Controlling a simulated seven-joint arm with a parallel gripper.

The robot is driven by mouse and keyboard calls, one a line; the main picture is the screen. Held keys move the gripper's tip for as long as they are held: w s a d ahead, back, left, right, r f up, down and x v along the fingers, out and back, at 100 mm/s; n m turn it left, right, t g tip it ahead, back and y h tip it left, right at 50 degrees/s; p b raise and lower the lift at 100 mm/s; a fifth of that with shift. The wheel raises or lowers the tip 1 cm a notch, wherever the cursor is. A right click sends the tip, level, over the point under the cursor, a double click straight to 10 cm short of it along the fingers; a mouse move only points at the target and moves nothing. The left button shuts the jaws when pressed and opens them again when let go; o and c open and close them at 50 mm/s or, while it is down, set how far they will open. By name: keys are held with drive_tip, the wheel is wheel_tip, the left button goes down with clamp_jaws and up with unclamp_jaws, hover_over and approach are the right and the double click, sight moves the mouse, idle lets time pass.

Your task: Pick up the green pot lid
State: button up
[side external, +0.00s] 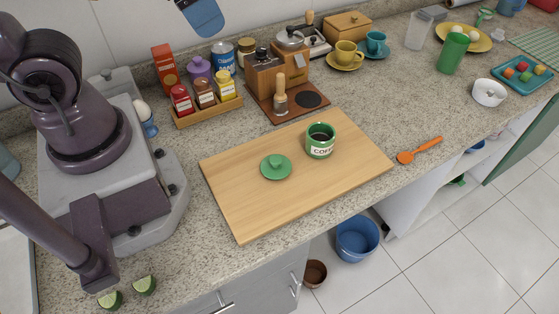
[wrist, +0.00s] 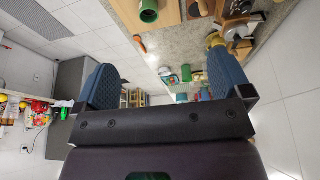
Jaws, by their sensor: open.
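The green pot lid (side external: 276,167) lies knob up on the wooden board (side external: 235,212), left of the green pot (side external: 320,146) with a white label. The pot stands upright and open on the same board, apart from the lid. In the wrist view a green pot-like thing (wrist: 148,12) shows at the top edge, and I cannot make out the lid there. My gripper (wrist: 165,82) is open, its two blue fingers wide apart with nothing between them. The side external view does not show my gripper, so its distance from the lid is unclear.
Behind the board stand a spice tray (side external: 208,112) with several jars and a wooden coffee grinder (side external: 264,77). An orange spoon (side external: 420,150) lies to the right. Lime halves (side external: 145,285) lie at the front left. The counter's front edge drops to the floor.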

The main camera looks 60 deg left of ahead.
wheel_tip(320, 180, down, 5)
drive_tip(key=w+d+g, duration=0.2)
drive_tip(key=n+g, duration=0.2)
drive_tip(key=n, duration=1.4)
hover_over(277, 160)
wheel_tip(277, 160, down, 13)
drive_tip(key=shift+n, duration=0.3)
drive_tip(key=f, duration=0.7)
drive_tip(key=shift+a, duration=0.25)
drive_tip(key=shift+d+f, duration=0.2)
drive_tip(key=shift+f, duration=1.3)
drive_tip(key=shift+d+f, duration=0.15)
drive_tip(key=shift+f, duration=1.3)
drive_tip(key=shift+c, duration=0.3)
drive_tip(key=c, duration=1)
